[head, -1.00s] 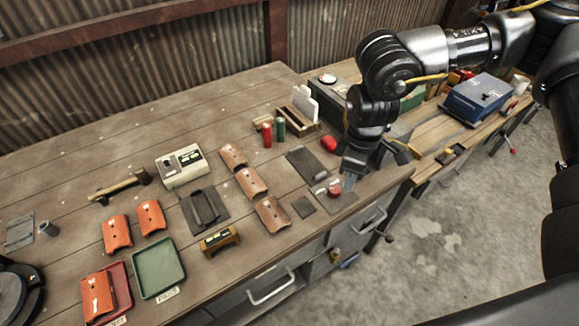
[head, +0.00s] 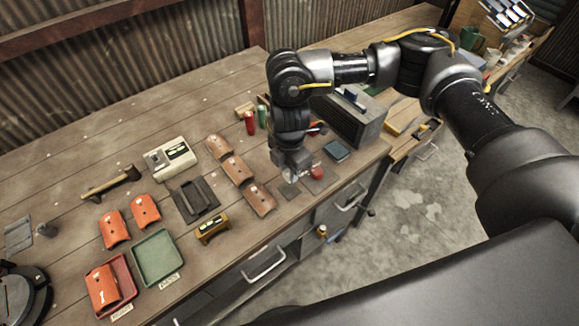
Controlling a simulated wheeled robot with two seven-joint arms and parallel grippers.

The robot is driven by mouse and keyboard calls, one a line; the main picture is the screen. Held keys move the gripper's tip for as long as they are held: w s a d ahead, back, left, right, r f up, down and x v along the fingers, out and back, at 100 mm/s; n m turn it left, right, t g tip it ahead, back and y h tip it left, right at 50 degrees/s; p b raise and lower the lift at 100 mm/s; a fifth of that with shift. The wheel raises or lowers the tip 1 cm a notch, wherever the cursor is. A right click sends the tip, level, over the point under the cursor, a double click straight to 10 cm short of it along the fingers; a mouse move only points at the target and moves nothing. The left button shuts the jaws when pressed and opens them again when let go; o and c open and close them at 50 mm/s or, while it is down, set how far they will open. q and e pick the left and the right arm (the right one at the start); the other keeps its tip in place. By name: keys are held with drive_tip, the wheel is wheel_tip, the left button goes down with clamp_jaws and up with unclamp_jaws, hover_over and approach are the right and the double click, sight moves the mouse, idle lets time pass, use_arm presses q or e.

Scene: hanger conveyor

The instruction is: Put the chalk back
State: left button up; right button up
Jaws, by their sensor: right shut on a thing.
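My right gripper (head: 291,172) points down low over the front right part of the wooden bench (head: 75,165). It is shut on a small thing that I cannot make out. It is just above a small dark square pad (head: 290,190) and left of a red button (head: 317,172). I cannot pick out the chalk for certain; it is too small or hidden by the gripper. My left gripper is not in view.
Curved brown tiles (head: 235,169) lie left of the gripper. A red cylinder (head: 250,123) and a green cylinder (head: 262,116) stand behind it. A grey box (head: 350,120) stands at right. A green tray (head: 157,258) lies at front left.

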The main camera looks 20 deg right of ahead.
drive_tip(key=shift+f+b, duration=2.25)
drive_tip(key=shift+f, duration=0.65)
drive_tip(key=o, duration=1)
drive_tip(key=shift+r, duration=0.1)
wheel_tip(320, 180, up, 11)
drive_tip(key=shift+f+b, duration=0.15)
drive_tip(key=shift+b, duration=0.9)
